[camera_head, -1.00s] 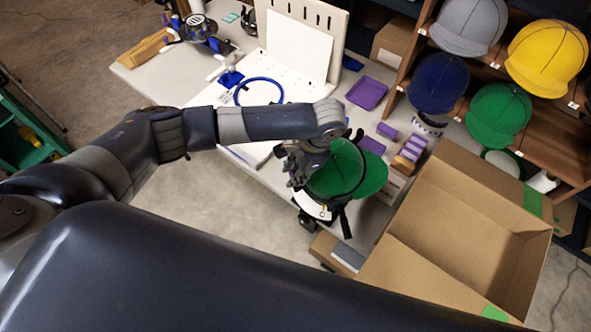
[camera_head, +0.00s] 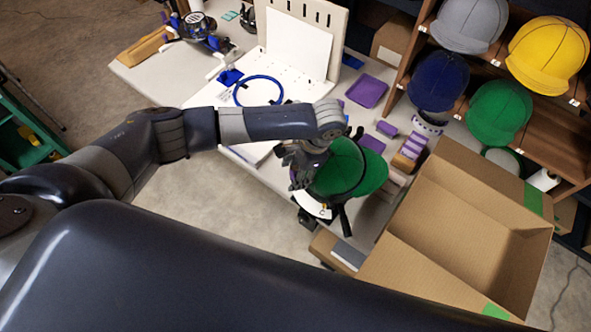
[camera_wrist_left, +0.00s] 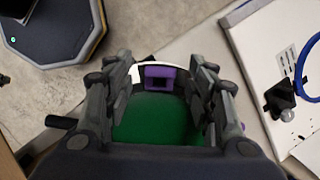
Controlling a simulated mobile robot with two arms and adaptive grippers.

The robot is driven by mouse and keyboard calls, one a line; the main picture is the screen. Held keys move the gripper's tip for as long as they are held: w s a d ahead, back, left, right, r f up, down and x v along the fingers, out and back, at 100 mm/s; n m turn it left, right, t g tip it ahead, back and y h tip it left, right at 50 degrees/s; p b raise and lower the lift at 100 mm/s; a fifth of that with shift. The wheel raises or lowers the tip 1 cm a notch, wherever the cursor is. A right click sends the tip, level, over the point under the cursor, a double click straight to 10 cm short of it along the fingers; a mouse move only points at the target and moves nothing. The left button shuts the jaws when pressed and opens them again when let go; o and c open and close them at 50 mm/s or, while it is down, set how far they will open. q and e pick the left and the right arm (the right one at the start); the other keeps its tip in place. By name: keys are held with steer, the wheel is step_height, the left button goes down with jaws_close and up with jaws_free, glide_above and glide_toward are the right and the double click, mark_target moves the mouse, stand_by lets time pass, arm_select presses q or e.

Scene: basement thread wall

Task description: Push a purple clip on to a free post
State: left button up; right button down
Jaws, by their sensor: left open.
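My left gripper (camera_head: 300,172) is at the left side of a green cap (camera_head: 350,170) on the workbench, close above its white rim. In the left wrist view its open fingers (camera_wrist_left: 160,66) stand on either side of a small purple clip (camera_wrist_left: 160,77). The clip sits at the white edge of the green cap (camera_wrist_left: 155,122), which fills the space below it. I cannot tell whether the fingers touch the clip. No free post can be made out; the gripper and cap hide part of that area. My right gripper is not in view.
An open cardboard box (camera_head: 480,215) stands at the right. A purple tray (camera_head: 367,92) and a small purple block (camera_head: 386,129) lie on the bench. A white board with a blue ring (camera_head: 259,91) is behind my left arm. Shelves with caps (camera_head: 499,112) stand at upper right.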

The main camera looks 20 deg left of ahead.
arm_select(q)
steer(key=shift+r, duration=0.15)
steer(key=s+v, duration=0.1)
steer(key=v, duration=1.1)
steer(key=s+d+f+n+t+h, duration=0.1)
steer(key=s+d+f+h, duration=0.45)
steer(key=s+d, duration=0.35)
steer(key=s+a+f+n+t+y, duration=0.15)
steer(key=s+a+n, duration=0.3)
steer(key=a, duration=0.55)
steer(key=s+a+f+n+t+y, duration=0.15)
steer(key=s+a+n, duration=0.3)
steer(key=a, duration=0.55)
step_height(320, 180, down, 28)
steer(key=s+m+g+b, duration=0.1)
steer(key=s+b, duration=0.2)
steer(key=s+a+f+g+b, duration=0.1)
steer(key=s+a+f, duration=0.1)
steer(key=s+f, duration=1.4)
steer(key=shift+s+a+f+h, duration=0.25)
steer(key=shift+a+f+h, duration=0.1)
steer(key=shift+f, duration=0.4)
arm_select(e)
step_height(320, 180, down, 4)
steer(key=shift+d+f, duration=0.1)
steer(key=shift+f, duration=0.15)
